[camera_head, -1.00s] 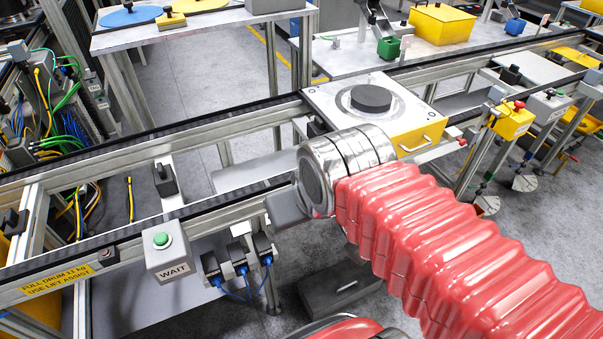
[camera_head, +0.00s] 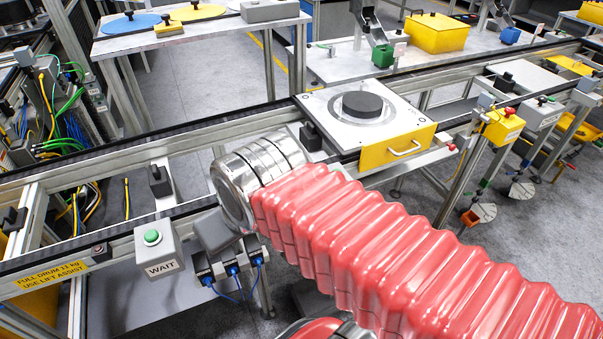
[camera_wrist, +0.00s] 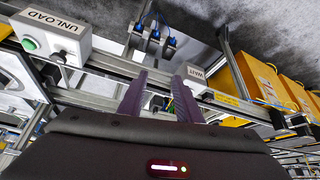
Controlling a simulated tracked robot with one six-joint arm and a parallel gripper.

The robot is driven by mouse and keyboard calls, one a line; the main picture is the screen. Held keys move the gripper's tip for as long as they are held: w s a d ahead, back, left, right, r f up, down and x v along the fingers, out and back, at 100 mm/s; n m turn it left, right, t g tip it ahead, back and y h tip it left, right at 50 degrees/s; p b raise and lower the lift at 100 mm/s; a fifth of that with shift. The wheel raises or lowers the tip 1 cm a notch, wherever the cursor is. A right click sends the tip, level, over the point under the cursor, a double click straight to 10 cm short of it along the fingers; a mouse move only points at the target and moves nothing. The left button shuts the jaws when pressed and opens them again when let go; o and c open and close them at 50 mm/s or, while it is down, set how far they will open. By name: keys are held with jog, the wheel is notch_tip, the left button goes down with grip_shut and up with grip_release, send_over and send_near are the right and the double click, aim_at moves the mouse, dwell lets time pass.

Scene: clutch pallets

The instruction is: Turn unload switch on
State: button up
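The unload switch box (camera_wrist: 55,38) is pale grey, labelled UNLOAD, at the upper left of the wrist view, with a green button (camera_wrist: 29,43) on one face. It appears upside down there. I cannot make it out in the head view, where my arm covers part of the rail. My gripper (camera_wrist: 160,76) shows as two dark purple fingers, apart with nothing between them. They point towards the rail, to the right of the unload box and not touching it.
A similar WAIT box (camera_head: 159,252) with a green button sits left of my wrist; it also shows in the wrist view (camera_wrist: 193,79). Blue-cabled connectors (camera_head: 232,270) hang below the rail. A yellow-fronted station with a black disc (camera_head: 362,104) stands behind my arm.

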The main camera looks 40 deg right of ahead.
jog(key=shift+o, duration=0.2)
jog(key=shift+o, duration=1.4)
jog(key=shift+w+r, duration=0.15)
jog(key=shift+w, duration=0.05)
jog(key=shift+o, duration=0.5)
jog(key=w+d+r+n+g, duration=0.3)
jog(key=w+d, duration=0.4)
jog(key=d, duration=0.4)
jog(key=shift+d+r+h, duration=0.4)
jog(key=shift+r, duration=0.05)
jog(key=w+d+n+g, duration=0.2)
jog(key=w+d, duration=0.1)
jog(key=d, duration=1.2)
jog(key=shift+w+f+n+g+y, duration=0.15)
jog(key=shift+f+n+g+y, duration=0.15)
jog(key=shift+n+y, duration=0.1)
jog(key=shift+d, duration=0.1)
notch_tip(320, 180, down, 14)
jog(key=shift+r, duration=0.1)
